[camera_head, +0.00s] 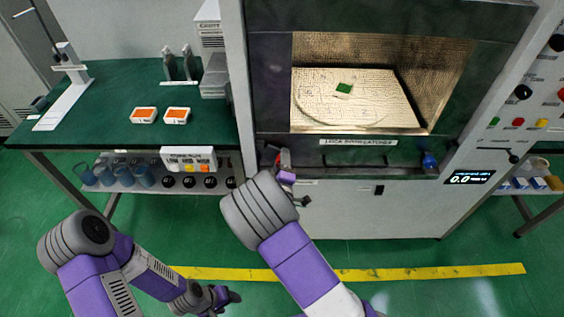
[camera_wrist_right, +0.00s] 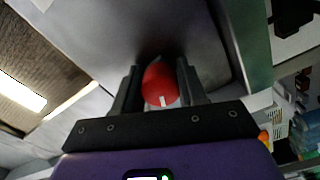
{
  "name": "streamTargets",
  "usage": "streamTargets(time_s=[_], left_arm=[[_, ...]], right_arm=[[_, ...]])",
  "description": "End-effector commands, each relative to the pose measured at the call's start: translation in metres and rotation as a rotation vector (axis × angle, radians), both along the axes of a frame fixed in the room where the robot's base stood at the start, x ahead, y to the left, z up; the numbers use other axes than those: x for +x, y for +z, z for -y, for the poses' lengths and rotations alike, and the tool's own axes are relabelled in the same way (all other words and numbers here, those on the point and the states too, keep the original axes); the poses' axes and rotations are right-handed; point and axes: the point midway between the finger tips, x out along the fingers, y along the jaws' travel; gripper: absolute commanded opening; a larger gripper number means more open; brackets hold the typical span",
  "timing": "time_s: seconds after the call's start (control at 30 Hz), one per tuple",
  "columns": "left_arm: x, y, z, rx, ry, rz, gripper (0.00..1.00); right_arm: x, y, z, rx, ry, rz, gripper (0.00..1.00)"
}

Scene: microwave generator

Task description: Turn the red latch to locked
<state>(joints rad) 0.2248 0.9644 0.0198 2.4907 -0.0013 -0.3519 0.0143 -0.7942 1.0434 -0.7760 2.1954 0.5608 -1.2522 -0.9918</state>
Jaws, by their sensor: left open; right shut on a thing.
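The red latch (camera_wrist_right: 160,84) is a rounded red knob with a short white mark on its lower face. In the right wrist view it sits between the two dark fingers of my right gripper (camera_wrist_right: 158,92), which is shut on it. In the head view my right gripper (camera_head: 284,160) is at the lower left corner of the microwave front, and only a sliver of red shows there; the latch is mostly hidden. My left gripper (camera_head: 226,298) is open and empty, low over the floor, apart from the machine.
The microwave chamber holds a pale plate (camera_head: 315,112) with a small green chip (camera_head: 344,88). A blue knob (camera_head: 430,161) is at the front's right. A control panel (camera_head: 520,105) is further right. The green bench (camera_head: 100,115) at left carries two orange-topped boxes.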

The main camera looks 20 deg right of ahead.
Motion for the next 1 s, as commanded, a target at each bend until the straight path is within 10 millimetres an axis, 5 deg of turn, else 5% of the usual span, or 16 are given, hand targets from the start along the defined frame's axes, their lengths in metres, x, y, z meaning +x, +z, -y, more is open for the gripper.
streamTargets(time_s=[0.87,0.9,1.0], left_arm=[[0.0001,-0.0038,0.0000,0.000,0.000,0.000,0.57],[0.0000,-0.0038,0.0001,0.000,0.000,0.000,0.57],[0.0001,-0.0038,0.0000,0.000,0.000,0.000,0.57]], right_arm=[[-0.0003,-0.0016,-0.0027,0.079,0.007,0.017,0.10],[-0.0003,-0.0015,-0.0027,0.079,0.006,0.018,0.47],[-0.0002,-0.0012,-0.0022,0.079,0.005,0.018,0.62]])
